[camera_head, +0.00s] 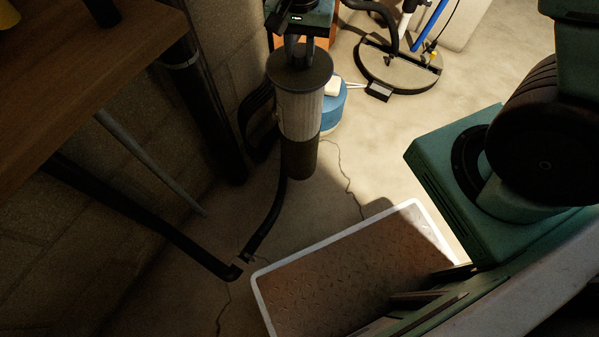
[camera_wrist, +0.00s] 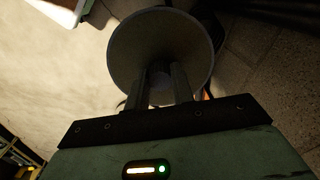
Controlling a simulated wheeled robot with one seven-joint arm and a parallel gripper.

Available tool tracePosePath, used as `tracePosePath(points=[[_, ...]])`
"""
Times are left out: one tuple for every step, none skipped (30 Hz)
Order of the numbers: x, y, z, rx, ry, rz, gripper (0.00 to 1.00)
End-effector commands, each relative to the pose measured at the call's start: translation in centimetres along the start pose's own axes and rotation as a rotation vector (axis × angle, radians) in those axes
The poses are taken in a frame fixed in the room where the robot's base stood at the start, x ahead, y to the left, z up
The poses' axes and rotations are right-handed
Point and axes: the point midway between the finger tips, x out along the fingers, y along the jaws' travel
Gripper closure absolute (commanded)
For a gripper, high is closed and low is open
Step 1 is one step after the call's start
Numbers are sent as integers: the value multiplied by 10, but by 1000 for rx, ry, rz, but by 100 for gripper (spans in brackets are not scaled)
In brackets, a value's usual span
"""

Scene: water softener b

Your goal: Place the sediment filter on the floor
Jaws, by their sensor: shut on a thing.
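The sediment filter (camera_head: 300,115) is an upright cylinder with a grey round cap, a pale ribbed upper part in light and a dark shaded lower part. It is in the upper middle of the head view. My gripper (camera_head: 298,60) is above it, shut on the top of its cap. In the wrist view, the round cap (camera_wrist: 148,38) lies just past my gripper's fingers (camera_wrist: 162,78). The filter's lower end is over the shaded floor (camera_head: 190,265); I cannot tell whether it touches. The cap hides the rest of the filter in the wrist view.
A dark hose (camera_head: 268,222) runs along the floor close to the filter. A blue round object (camera_head: 333,105) stands behind it. A white-rimmed mat or tray (camera_head: 258,287) lies in front. A wooden shelf (camera_head: 85,85) overhangs at the left.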

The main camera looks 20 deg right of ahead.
Motion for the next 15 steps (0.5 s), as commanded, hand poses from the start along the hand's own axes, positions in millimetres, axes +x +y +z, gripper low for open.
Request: tracePosePath(points=[[4,0,0,1,0,0,100],[7,0,0,2,0,0,100],[11,0,1,2,-1,1,100],[15,0,1,2,-1,1,100],[20,0,0,3,-1,1,100],[27,0,0,3,-1,1,100],[33,0,1,3,-2,2,100],[39,0,1,3,-2,2,100],[46,0,0,3,-1,1,100],[52,0,0,3,-1,2,100],[56,0,1,3,-2,2,100],[61,0,0,3,-1,1,100],[63,0,0,3,0,0,100],[64,0,0,3,0,-1,100],[67,0,0,3,0,0,100]])
